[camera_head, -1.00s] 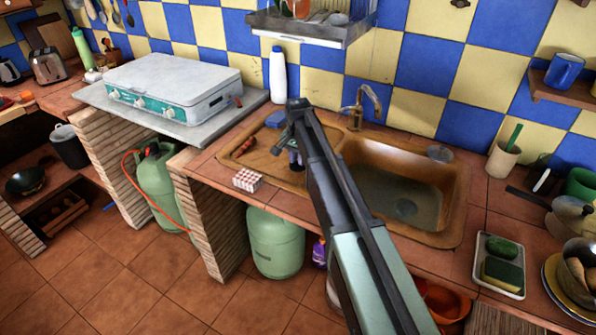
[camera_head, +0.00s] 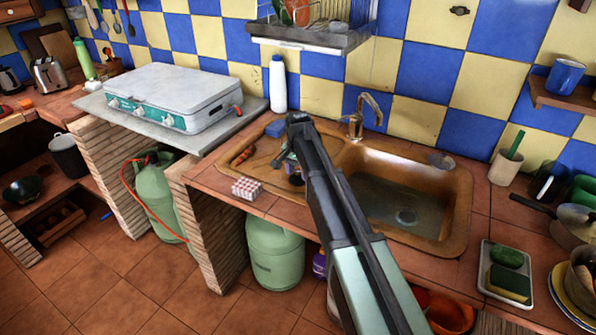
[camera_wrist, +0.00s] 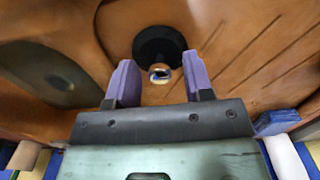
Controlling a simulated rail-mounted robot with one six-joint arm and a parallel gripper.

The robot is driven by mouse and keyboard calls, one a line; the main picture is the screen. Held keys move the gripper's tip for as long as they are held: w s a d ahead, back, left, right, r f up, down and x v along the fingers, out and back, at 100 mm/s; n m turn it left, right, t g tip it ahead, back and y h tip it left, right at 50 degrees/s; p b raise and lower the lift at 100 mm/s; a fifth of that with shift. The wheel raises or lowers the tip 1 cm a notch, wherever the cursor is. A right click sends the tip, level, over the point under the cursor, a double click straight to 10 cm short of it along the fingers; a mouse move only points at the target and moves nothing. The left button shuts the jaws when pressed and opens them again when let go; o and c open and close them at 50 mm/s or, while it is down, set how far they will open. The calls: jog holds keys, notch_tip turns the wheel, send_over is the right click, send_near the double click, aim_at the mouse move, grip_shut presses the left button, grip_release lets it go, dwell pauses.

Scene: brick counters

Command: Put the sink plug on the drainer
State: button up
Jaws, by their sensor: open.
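The sink plug (camera_wrist: 158,46) is a black disc with a small shiny metal knob. In the wrist view it lies on the brown sink surface between the basin edge and the grooves of the drainer (camera_wrist: 262,50). In the head view the gripper (camera_head: 294,172) hangs over the drainer, mostly hidden by my arm.
The basin (camera_head: 400,205) with its drain is right of the drainer, with a tap (camera_head: 362,113) behind. A red-and-white box (camera_head: 246,188), a blue sponge (camera_head: 275,128) and a white bottle (camera_head: 277,84) are close by. A dish rack (camera_head: 312,30) hangs above.

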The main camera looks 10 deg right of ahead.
aim_at(298, 171)
notch_tip(298, 171, up, 12)
jog(key=p, duration=1.2)
jog(key=s+n, duration=0.8)
jog(key=s, duration=2.2)
jog(key=shift+s+b, duration=0.15)
jog(key=shift+b, duration=0.2)
